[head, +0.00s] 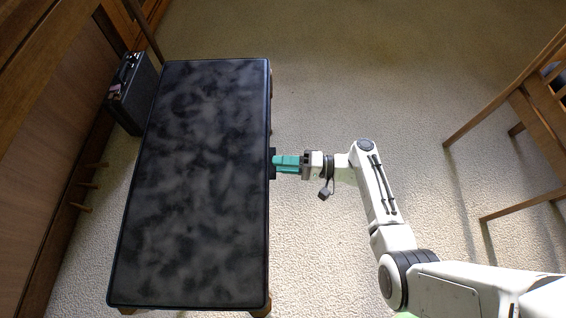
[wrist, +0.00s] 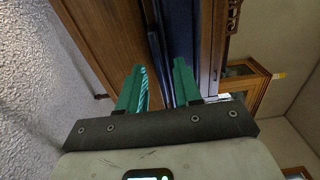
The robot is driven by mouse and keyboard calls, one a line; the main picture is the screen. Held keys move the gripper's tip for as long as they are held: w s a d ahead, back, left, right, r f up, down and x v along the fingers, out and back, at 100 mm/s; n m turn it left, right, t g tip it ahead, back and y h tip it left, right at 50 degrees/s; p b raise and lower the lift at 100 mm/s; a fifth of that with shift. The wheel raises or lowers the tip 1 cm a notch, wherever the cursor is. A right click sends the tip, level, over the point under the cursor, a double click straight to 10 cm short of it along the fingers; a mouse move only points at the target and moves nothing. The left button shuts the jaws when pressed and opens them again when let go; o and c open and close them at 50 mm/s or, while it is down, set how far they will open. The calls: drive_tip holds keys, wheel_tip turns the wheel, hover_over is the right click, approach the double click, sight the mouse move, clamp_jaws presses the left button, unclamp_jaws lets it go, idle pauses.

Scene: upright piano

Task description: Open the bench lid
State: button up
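The piano bench has a long dark, mottled lid (head: 195,190), lying flat and looking shut in the head view. A small dark tab (head: 272,163) sticks out from the middle of its right edge. My gripper (head: 274,164) reaches in from the right, its green fingertips at or very near this tab. In the wrist view my gripper (wrist: 160,82) has its two green fingers apart, with the dark lid edge (wrist: 154,45) running in line with the gap between them. The bench's brown wooden side (wrist: 105,35) shows on the left there. Whether the fingers touch the tab is hidden.
The wooden piano (head: 45,150) stands along the left, with pedals (head: 88,184) near the floor. A dark case (head: 134,95) stands between piano and bench. A wooden chair (head: 530,125) is at the far right. The carpet (head: 330,70) is clear behind and right of the bench.

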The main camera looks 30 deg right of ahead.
drive_tip(key=shift+c, duration=0.5)
clamp_jaws()
idle(0.8)
